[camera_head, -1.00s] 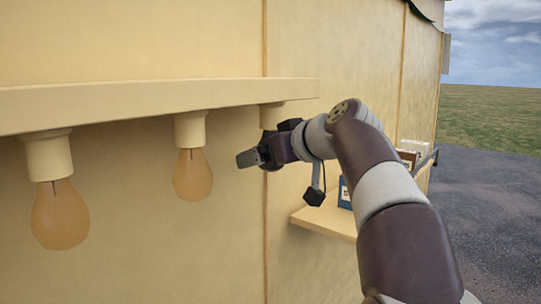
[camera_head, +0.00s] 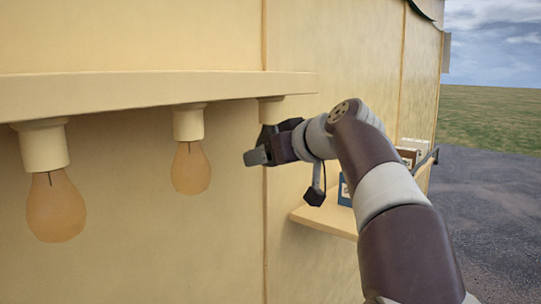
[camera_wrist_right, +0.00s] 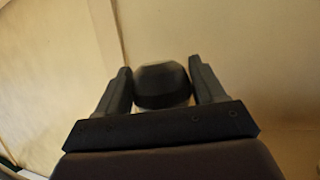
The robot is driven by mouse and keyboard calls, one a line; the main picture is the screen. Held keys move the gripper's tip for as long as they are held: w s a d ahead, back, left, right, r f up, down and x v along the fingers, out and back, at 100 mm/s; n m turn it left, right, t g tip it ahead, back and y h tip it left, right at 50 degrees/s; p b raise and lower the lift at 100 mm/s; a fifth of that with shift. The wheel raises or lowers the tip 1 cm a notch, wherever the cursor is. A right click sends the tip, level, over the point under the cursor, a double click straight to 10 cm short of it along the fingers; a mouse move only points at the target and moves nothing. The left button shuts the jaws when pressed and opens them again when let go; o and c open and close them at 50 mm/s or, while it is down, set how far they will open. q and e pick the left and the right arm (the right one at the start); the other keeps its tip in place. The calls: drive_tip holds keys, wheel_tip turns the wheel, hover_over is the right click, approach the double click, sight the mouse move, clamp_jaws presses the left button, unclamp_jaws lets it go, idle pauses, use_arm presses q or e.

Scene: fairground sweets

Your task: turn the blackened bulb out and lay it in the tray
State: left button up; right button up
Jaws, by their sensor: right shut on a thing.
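The blackened bulb (camera_wrist_right: 163,85) is a dark, rounded shape in the right wrist view, between the two fingers of my right gripper (camera_wrist_right: 159,72). The gripper is shut on it. In the head view my right gripper (camera_head: 262,150) is just below the rightmost lamp socket (camera_head: 271,112) under the beam. There the bulb is largely hidden by the gripper, and I cannot tell whether it is still in the socket. My left gripper is not in view. I see no tray that I can make out.
Two clear amber bulbs (camera_head: 55,207) (camera_head: 190,168) hang from the beam (camera_head: 150,97) to the left. A shelf (camera_head: 325,217) with a blue box (camera_head: 344,191) juts from the wall at right, behind my arm. Grass and tarmac lie beyond.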

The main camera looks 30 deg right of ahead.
drive_tip(key=shift+f+b, duration=0.35)
drive_tip(key=shift+f, duration=0.55)
drive_tip(key=shift+f+b, duration=0.75)
drive_tip(key=shift+b, duration=0.05)
drive_tip(key=c, duration=0.3)
drive_tip(key=shift+s+f+b, duration=0.15)
drive_tip(key=shift+f+b, duration=0.05)
drive_tip(key=shift+b, duration=0.15)
clamp_jaws()
drive_tip(key=shift+r, duration=0.15)
